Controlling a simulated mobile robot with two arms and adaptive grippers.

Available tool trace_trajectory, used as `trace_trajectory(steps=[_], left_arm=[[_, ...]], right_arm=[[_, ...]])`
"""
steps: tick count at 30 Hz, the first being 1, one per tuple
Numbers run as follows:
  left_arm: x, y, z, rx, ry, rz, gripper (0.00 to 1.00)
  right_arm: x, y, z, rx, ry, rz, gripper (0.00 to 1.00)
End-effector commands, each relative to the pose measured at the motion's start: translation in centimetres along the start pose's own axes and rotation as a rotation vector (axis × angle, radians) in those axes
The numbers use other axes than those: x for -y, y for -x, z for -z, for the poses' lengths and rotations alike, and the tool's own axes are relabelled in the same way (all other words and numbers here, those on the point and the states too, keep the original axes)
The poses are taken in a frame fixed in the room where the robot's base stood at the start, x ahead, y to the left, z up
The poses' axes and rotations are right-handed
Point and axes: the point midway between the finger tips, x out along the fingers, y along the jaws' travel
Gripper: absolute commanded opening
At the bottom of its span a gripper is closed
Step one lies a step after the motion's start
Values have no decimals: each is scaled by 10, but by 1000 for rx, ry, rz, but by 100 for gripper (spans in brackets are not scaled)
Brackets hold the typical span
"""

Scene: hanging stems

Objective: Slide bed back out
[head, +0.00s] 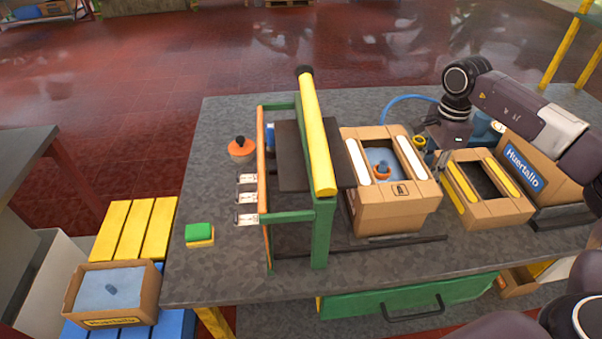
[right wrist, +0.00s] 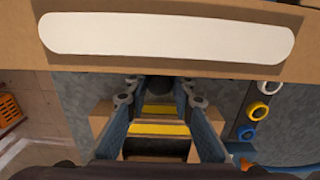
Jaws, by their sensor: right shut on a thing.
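The green frame (head: 322,235) with a yellow top bar (head: 317,130) stands on the grey table. A dark flat plate (head: 291,160) shows inside it. An open carton (head: 395,212) with white strips on its flaps stands just right of the frame, above a dark base with a rail (head: 420,240); I cannot tell clearly which dark part is the bed. My right gripper (head: 430,147) is at the carton's right side. In the right wrist view, its fingers (right wrist: 158,92) close on a small dark thing below the carton edge (right wrist: 165,65), mostly hidden. My left gripper is out of view.
A second carton (head: 498,213) with yellow strips stands close right. Another carton (head: 85,300) sits on slats off the table's left side.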

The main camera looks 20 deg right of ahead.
Motion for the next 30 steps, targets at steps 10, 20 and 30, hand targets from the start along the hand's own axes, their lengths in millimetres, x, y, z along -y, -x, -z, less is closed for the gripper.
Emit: trace_trajectory(steps=[10, 20, 30], left_arm=[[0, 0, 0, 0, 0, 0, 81], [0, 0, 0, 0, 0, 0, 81], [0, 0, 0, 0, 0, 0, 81]], right_arm=[[0, 0, 26, -2, -4, 1, 1], [0, 1, 44, -1, -3, 2, 1], [0, 1, 46, -4, -4, 3, 32]])
